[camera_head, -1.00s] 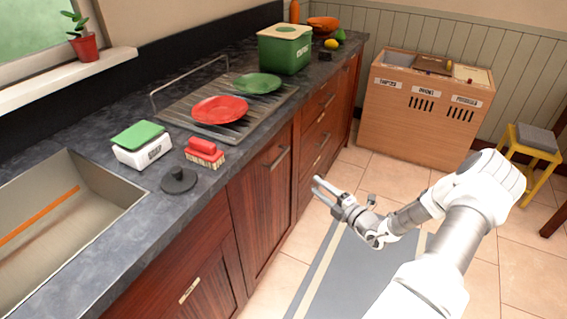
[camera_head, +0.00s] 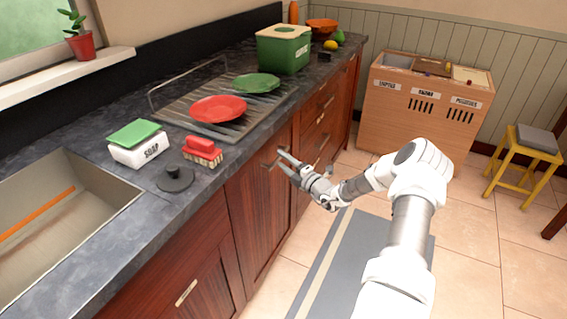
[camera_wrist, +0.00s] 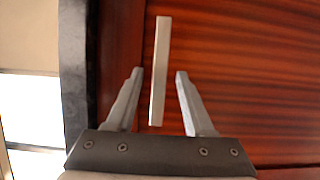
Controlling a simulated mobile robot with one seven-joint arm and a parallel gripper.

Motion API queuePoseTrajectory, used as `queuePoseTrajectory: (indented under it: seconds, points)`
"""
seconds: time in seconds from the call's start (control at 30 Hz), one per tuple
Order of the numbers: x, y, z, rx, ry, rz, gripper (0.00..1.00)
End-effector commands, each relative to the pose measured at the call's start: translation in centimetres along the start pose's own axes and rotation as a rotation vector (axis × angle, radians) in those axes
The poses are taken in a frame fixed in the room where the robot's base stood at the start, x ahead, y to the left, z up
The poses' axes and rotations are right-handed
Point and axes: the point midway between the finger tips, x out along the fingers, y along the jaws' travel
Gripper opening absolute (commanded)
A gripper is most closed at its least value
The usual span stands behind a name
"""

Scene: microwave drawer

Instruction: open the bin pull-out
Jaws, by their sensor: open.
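A dark red wooden front (camera_head: 258,215) under the counter carries a grey bar handle (camera_head: 267,163) near its top; no label marks it as the bin pull-out. My gripper (camera_head: 284,163) is open and empty at this handle. In the wrist view the bar handle (camera_wrist: 159,65) lies between the two open fingers of my gripper (camera_wrist: 158,72), closer to the left one. The fingers do not visibly touch it. I cannot tell from the wrist view how far the fingertips reach past it. The front looks closed, flush with its neighbours.
Drawers (camera_head: 318,135) with bar handles stand beyond this front, and a nearer cabinet (camera_head: 190,265) stands before it. The counter (camera_head: 100,235) holds a soap box, brush and dish rack. A wooden sorting bin (camera_head: 415,125) and yellow stool (camera_head: 525,150) stand at the back. The floor right of the cabinets is mostly clear.

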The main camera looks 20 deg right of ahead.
Motion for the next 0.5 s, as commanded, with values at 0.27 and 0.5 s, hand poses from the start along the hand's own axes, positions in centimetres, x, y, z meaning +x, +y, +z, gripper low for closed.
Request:
queuePoseTrajectory:
  seconds: [0.27,0.5]
  points:
    - [0.29,0.03,0.04,0.000,-0.001,0.000,0.53]
    - [0.27,0.04,0.04,-0.001,-0.001,0.000,0.17]
